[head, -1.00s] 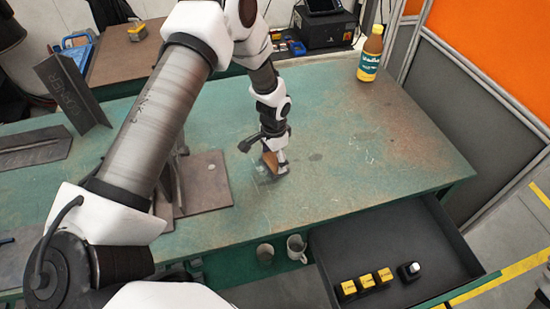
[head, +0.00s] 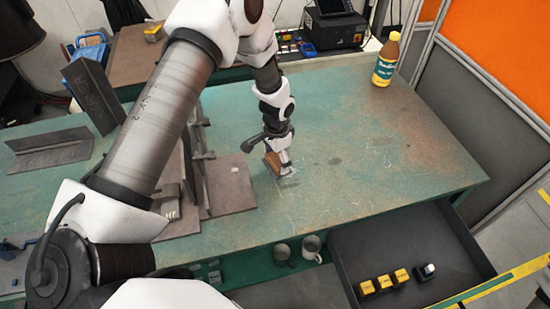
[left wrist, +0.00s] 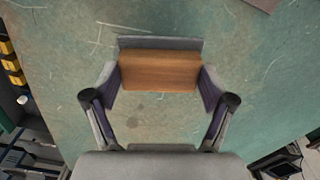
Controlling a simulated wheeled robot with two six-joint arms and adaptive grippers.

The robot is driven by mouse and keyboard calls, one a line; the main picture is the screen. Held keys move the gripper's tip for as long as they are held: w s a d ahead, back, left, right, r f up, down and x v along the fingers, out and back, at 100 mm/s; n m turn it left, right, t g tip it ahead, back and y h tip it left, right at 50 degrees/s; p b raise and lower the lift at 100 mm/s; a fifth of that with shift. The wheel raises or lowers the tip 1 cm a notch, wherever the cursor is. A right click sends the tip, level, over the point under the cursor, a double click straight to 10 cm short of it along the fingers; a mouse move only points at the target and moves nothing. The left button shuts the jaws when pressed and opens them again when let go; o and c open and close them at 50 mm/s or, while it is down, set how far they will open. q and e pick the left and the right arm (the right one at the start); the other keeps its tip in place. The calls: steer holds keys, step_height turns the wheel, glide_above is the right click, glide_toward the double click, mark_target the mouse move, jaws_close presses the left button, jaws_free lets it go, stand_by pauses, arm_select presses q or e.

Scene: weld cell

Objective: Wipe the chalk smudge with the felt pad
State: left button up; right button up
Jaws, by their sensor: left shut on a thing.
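My left gripper (head: 278,160) points down at the green bench top (head: 380,190), right of a dark steel plate. It is shut on the felt pad, a brown wooden block (left wrist: 160,72) with a grey felt layer (left wrist: 160,43). The block also shows between the fingers in the head view (head: 272,163). The felt is at or close to the bench surface; I cannot tell if it touches. Pale marks show on the bench around the pad, but I cannot pick out the chalk smudge clearly. My right gripper is not in view.
The steel plate (head: 230,185) and upright pieces stand left of the gripper. A juice bottle (head: 386,60) stands at the back right. An open drawer (head: 400,235) at the front holds several yellow blocks. Two mugs (head: 311,247) sit below the bench edge. The bench's right side is clear.

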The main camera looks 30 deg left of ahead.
arm_select(q)
step_height(320, 180, up, 3)
steer(key=shift+s+a+f+p, duration=0.1)
steer(key=shift+s+a+p, duration=0.05)
steer(key=shift+p, duration=0.75)
steer(key=shift+r+p, duration=0.5)
steer(key=shift+r, duration=0.25)
